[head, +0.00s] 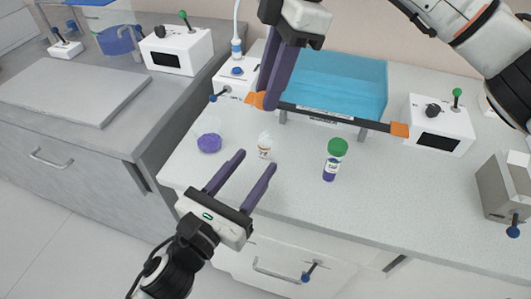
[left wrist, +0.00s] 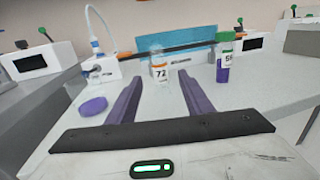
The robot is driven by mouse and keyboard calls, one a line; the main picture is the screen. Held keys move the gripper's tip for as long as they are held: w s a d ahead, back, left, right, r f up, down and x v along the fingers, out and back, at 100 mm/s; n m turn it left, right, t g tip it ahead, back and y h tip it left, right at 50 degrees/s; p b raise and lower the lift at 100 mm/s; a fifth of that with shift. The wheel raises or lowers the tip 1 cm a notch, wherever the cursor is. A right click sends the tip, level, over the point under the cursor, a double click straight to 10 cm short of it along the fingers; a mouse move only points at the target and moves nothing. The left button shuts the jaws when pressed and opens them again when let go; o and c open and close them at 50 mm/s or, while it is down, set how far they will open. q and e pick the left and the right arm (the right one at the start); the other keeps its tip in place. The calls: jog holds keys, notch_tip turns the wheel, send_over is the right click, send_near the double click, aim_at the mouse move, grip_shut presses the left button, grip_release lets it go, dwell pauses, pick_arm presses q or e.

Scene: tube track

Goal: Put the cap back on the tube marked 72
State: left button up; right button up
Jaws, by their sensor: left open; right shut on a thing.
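The tube marked 72 (head: 264,146) stands upright on the bench with a pale label and no coloured cap on top. It also shows in the left wrist view (left wrist: 159,68), beyond and between my left fingers. My left gripper (head: 257,160) is open and empty, just short of that tube. My right gripper (head: 262,100) is shut at the orange left end of a long black bar (head: 330,116), behind the tube. No loose cap is clearly seen. A purple tube with a green cap (head: 337,149) stands to the right, also in the left wrist view (left wrist: 226,45).
A clear flask with purple content (head: 209,142) stands left of the tubes. Behind the bar is a blue water bath (head: 345,84). White boxes with knobs stand at left (head: 232,80) and right (head: 440,122). A grey metal block (head: 503,188) is far right. The front right bench is clear.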

aim_at(262, 154)
pick_arm(q)
jog(key=x, duration=0.6)
grip_shut()
